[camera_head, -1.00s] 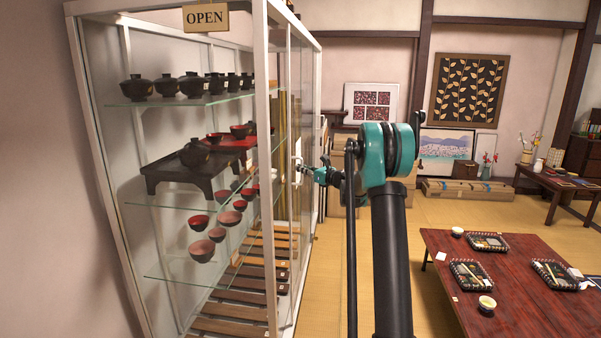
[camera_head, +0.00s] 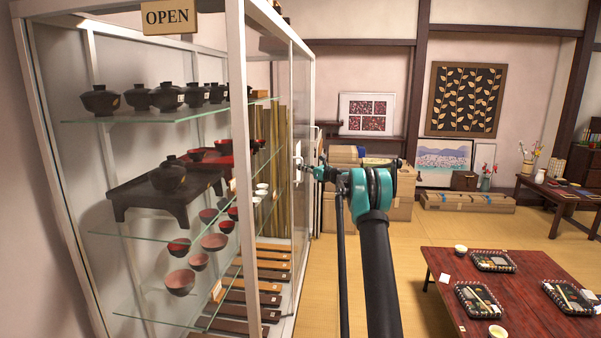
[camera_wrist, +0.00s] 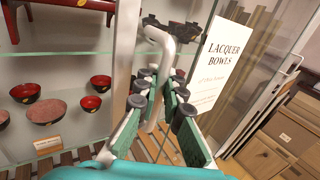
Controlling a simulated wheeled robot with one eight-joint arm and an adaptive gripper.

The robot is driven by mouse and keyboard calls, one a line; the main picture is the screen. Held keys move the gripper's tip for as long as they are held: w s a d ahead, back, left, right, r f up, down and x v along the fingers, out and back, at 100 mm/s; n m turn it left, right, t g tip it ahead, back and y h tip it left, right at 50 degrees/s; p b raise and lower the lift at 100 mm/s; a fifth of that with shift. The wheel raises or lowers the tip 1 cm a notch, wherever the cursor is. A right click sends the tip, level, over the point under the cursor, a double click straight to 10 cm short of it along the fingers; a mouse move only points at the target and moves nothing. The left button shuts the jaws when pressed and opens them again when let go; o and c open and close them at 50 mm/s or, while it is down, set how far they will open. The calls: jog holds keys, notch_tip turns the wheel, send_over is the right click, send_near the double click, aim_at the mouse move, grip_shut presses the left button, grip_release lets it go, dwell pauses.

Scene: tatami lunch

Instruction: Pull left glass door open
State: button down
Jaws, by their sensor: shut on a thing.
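The tall white-framed glass cabinet (camera_head: 240,210) fills the left of the head view. Its glass door side faces right, with a white upright handle (camera_head: 298,158) on it. My gripper (camera_head: 309,168) is at this handle, small in the head view. In the wrist view, the curved white handle (camera_wrist: 160,42) runs down between the green-padded fingers of my gripper (camera_wrist: 165,88), which is shut on it. I cannot tell whether the door stands ajar.
Lacquer bowls (camera_head: 180,282) and a dark stand (camera_head: 150,196) sit on the glass shelves. A "Lacquer Bowls" sign (camera_wrist: 228,65) is beside the handle. A low red table (camera_head: 460,265) with trays stands at right. Boxes (camera_head: 400,208) are behind my arm. Tatami between cabinet and table is clear.

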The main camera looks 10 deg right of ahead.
jog(key=shift+w+d, duration=0.25)
jog(key=shift+w, duration=0.5)
jog(key=shift+w+d, duration=0.2)
jog(key=shift+w, duration=0.55)
jog(key=c, duration=1.6)
grip_release()
jog(key=v, duration=1.2)
